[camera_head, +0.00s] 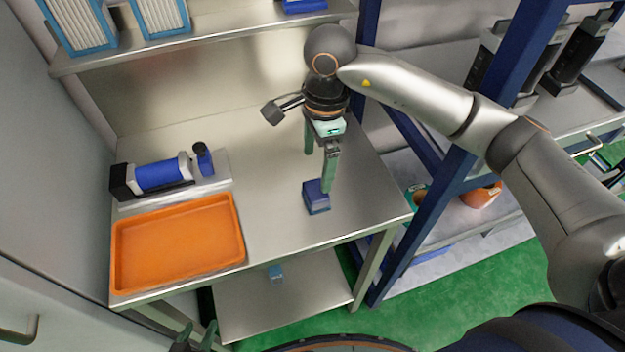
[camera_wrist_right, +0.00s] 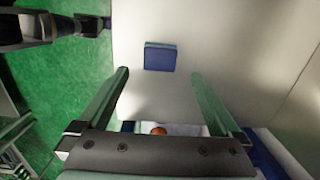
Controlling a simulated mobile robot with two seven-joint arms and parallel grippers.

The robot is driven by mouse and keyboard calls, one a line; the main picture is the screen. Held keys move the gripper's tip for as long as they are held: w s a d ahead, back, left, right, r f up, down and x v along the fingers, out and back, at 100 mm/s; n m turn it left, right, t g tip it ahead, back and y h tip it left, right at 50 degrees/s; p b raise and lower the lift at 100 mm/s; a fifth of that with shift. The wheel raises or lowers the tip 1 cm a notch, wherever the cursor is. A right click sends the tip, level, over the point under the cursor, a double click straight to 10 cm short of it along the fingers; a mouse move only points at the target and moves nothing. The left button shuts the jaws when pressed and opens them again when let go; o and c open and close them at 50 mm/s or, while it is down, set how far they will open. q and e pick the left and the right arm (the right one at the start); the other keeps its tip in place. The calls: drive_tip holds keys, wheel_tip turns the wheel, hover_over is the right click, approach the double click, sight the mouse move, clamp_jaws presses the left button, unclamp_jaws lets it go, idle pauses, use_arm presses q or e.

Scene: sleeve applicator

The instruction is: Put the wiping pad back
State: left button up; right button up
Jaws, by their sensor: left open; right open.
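The wiping pad (camera_head: 316,198) is a small dark blue block on the bare metal table, near its right side. In the right wrist view the pad (camera_wrist_right: 160,57) lies beyond the fingertips, between their lines and apart from both. My right gripper (camera_head: 318,170) is open and empty, pointing down above the pad; one finger overlaps the pad in the head view. Its two green fingers also show in the right wrist view (camera_wrist_right: 160,73). My left gripper (camera_head: 199,331) is open at the bottom edge of the head view, low in front of the table, and only partly seen.
An orange tray (camera_head: 178,288) fills the table's front left. Behind it a blue and black device (camera_head: 160,175) stands on a metal plate. A shelf (camera_head: 200,42) with blue-framed parts hangs above. A blue rack post (camera_head: 440,205) stands right of the table. The table's middle is clear.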

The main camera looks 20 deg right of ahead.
drive_tip(key=shift+d+r, duration=0.1)
drive_tip(key=shift+r, duration=1.2)
idle(0.4)
